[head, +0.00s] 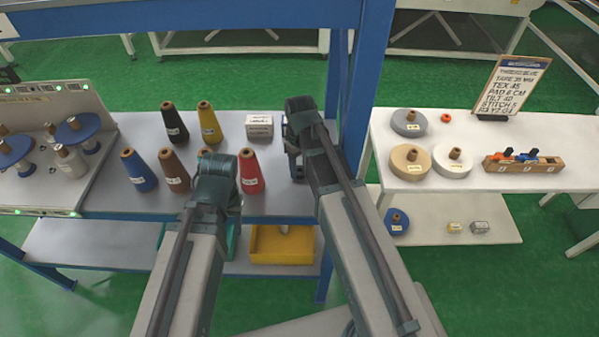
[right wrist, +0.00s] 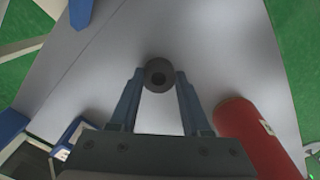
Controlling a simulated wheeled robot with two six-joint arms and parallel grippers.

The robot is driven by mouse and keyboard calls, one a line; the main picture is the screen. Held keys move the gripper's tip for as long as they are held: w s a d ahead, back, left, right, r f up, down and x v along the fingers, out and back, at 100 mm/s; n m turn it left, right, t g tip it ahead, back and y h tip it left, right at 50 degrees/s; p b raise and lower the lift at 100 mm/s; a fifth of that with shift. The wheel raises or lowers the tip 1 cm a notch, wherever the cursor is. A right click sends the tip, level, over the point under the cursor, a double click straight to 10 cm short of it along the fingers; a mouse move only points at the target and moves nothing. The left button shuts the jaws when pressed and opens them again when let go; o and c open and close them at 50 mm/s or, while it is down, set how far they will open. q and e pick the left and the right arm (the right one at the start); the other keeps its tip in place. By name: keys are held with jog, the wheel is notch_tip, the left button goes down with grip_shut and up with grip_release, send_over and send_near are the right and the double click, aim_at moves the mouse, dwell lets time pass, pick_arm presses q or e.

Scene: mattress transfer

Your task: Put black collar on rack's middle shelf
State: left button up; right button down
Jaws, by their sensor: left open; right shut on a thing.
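The black collar (right wrist: 159,74) is a small dark ring with a central hole. In the right wrist view it sits between the tips of my right gripper (right wrist: 159,88), which is shut on it above the grey table top. In the head view my right gripper (head: 291,150) is at the table's right part, and I cannot make out the collar there. My left gripper (head: 213,180) is open above the cones; its fingertips are mostly hidden. A white rack (head: 540,140) stands at right with an upper board and a lower shelf (head: 505,228); I cannot tell which is the middle one.
Several thread cones, including a red cone (head: 251,172), stand on the grey table (head: 120,195). A blue post (head: 368,80) rises between table and rack. Grey, tan and white discs, an orange ring (head: 446,117), a wooden holder (head: 523,163) and a sign (head: 515,88) occupy the upper board.

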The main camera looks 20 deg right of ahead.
jog(key=shift+f, duration=0.15)
jog(key=shift+c, duration=1.8)
grip_release()
notch_tip(320, 180, up, 12)
jog(key=r+p, duration=0.1)
jog(key=p, duration=1.1)
jog(key=s+a+m+h, duration=0.1)
jog(key=s+a, duration=0.9)
jog(key=s, duration=0.4)
jog(key=shift+a+f+m, duration=0.25)
jog(key=shift+a+m, duration=0.15)
jog(key=shift+s, duration=0.1)
